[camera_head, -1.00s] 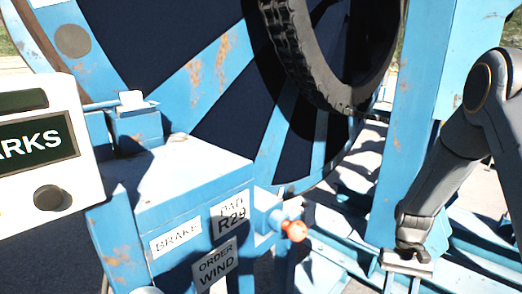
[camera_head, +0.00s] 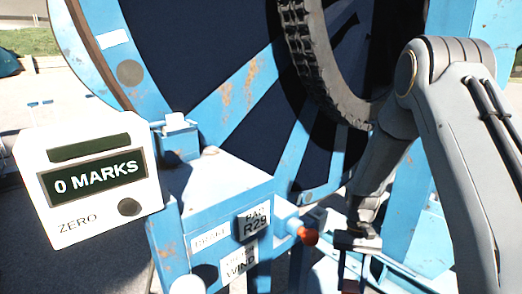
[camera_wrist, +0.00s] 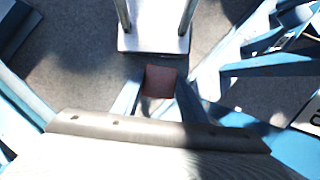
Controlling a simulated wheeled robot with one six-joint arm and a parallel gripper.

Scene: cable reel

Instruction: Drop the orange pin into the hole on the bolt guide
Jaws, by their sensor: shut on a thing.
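My gripper (camera_head: 353,272) hangs pointing down at the lower right of the head view, right of the blue brake box. In the wrist view its fingers (camera_wrist: 160,88) are shut on a dull reddish square end that looks like the orange pin (camera_wrist: 160,78) in shade. The pin's lower part is hidden. A pale plate with two metal rods (camera_wrist: 155,41) lies just beyond the fingers in the wrist view; I cannot tell whether it is the bolt guide. I cannot make out a hole.
An orange knob (camera_head: 307,236) on a blue stub juts from the brake box (camera_head: 215,187), close left of my gripper. A white counter reading 0 MARKS (camera_head: 92,180) stands left. The large reel (camera_head: 225,75) and a black tyre (camera_head: 318,70) fill the back.

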